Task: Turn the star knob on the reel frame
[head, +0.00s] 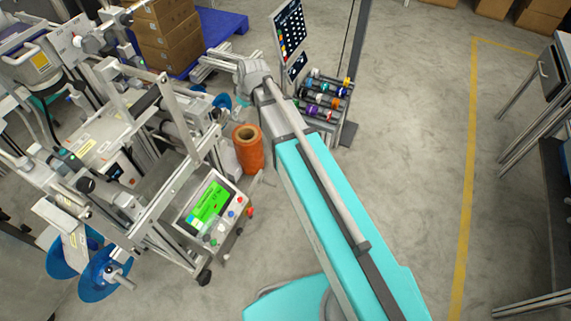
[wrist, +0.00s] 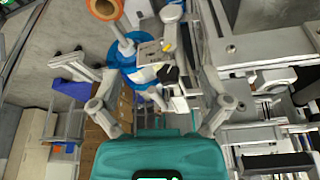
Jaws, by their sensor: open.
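The reel frame (head: 160,205) is a metal machine frame with blue reels (head: 105,272) at the left of the head view. My gripper (head: 208,64) reaches over its far end. In the wrist view my gripper (wrist: 158,78) has its two fingers spread wide, with nothing between them held. A small black knob (wrist: 171,73), probably the star knob, shows beyond and between the fingers, on a light bracket next to a blue reel (wrist: 124,58). It appears apart from both fingers. I cannot make out this knob in the head view, where my gripper and the frame crowd that spot.
An orange spool (head: 248,150) stands beside the frame, near my arm. A green-screened control panel (head: 211,203) is at the frame's front. Cartons (head: 168,38) sit on a blue pallet behind. A rack of coloured rolls (head: 325,95) stands right of my gripper.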

